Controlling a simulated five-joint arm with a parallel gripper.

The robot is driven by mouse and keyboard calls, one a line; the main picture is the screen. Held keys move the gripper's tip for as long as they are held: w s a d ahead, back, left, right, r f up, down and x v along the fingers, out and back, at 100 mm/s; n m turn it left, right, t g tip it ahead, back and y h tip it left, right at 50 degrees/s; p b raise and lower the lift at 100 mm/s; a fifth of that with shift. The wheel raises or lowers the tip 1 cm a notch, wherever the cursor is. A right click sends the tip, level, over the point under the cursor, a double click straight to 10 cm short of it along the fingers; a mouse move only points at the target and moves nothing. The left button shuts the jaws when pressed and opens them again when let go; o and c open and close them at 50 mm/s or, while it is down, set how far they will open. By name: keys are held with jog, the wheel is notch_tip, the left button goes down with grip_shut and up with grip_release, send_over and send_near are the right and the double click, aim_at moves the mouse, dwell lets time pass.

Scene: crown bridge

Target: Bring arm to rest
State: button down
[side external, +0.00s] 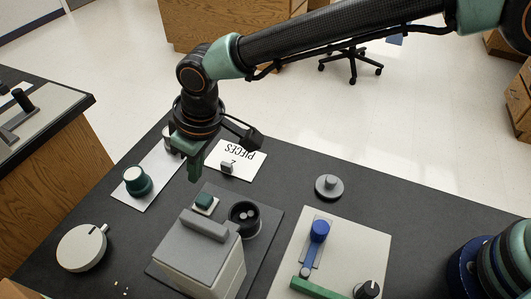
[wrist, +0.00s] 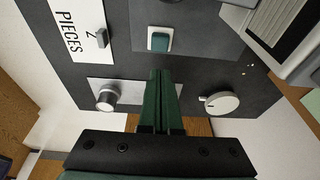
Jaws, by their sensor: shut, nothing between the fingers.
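My gripper (side external: 194,168) hangs pointing down above the dark table, over the area between the white strip and the card reading "PIECES". Its green fingers are together and empty. In the wrist view the shut fingers (wrist: 160,88) reach up the middle of the picture, with the green-topped square block (wrist: 159,42) beyond their tips. In the side view that block (side external: 205,202) sits on the dark mat, below and to the right of the fingertips. The upper arm stretches in from the top right.
A grey box machine (side external: 200,255) and a black round cup (side external: 244,217) stand near the gripper. The PIECES card (side external: 250,165), a green knob (side external: 137,181), a white dial (side external: 82,248), a grey lidded disc (side external: 329,187) and a panel with a blue lever (side external: 318,232) surround them.

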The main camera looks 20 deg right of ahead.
dwell(0.3)
jog(key=w+d+r+m+t, duration=0.1)
jog(key=d+r, duration=0.4)
jog(key=d, duration=0.3)
jog(key=w+d+r+m, duration=0.1)
jog(key=d+r+m, duration=0.1)
jog(key=d+r, duration=0.45)
jog(key=w+d+r+m+t, duration=0.1)
jog(key=w+d+r, duration=0.15)
jog(key=d, duration=0.75)
jog(key=s+d+m+t+h, duration=0.1)
jog(key=s+d+m, duration=0.1)
jog(key=s+d, duration=0.4)
jog(key=s+d+m+h, duration=0.1)
jog(key=s+d+m, duration=0.2)
jog(key=s+d, duration=0.4)
jog(key=d+r, duration=0.1)
jog(key=d, duration=0.5)
jog(key=shift+d+t, duration=0.25)
jog(key=shift+t, duration=0.15)
